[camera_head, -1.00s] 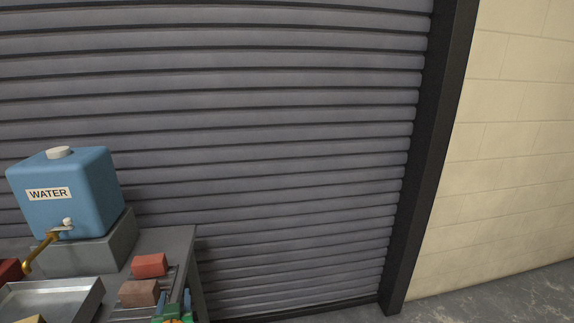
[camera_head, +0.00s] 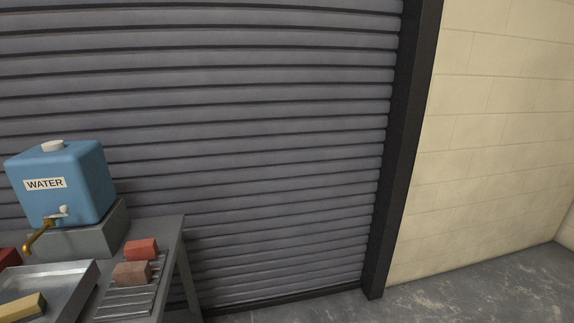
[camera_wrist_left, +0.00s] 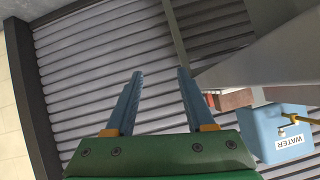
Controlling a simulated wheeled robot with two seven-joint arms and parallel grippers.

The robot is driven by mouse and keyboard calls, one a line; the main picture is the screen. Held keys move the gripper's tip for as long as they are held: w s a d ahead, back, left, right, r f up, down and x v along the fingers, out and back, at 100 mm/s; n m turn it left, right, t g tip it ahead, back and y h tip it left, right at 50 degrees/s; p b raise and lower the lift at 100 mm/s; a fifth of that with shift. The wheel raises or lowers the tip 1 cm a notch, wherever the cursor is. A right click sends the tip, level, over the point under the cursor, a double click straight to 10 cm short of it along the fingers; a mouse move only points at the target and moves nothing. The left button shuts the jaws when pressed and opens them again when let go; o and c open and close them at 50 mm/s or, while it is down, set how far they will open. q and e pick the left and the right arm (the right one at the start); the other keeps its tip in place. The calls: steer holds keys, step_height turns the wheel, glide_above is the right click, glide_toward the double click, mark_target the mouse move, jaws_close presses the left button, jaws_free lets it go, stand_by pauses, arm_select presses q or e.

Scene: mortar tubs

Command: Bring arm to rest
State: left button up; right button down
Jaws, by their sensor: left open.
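My left gripper (camera_wrist_left: 157,98) shows in the left wrist view with its two blue fingers apart and nothing between them. Behind the fingers is the grey shutter. The left gripper is not in the head view now. My right gripper is in neither view. The blue water tank (camera_head: 62,182) stands on a grey block at the left of the head view.
The grey table (camera_head: 168,241) holds a metal tray (camera_head: 78,285), a red block (camera_head: 141,248) and a brownish block (camera_head: 131,273) on a slatted rack (camera_head: 126,303). A yellowish block (camera_head: 22,308) lies at the tray. Bare floor (camera_head: 470,285) lies at right, before the shutter (camera_head: 270,150) and pale wall (camera_head: 490,140).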

arm_select(q)
steer(key=s+d+f+m+g+h, duration=0.1)
steer(key=s+d+f+g+h, duration=0.15)
steer(key=s+f, duration=0.85)
steer(key=s+d+f+m+g+h, duration=0.1)
steer(key=s+d+f+m+g, duration=0.2)
steer(key=s+f, duration=0.8)
steer(key=s+g, duration=0.4)
steer(key=s, duration=1.3)
steer(key=shift+s+d+f+n, duration=0.3)
steer(key=shift+d, duration=0.05)
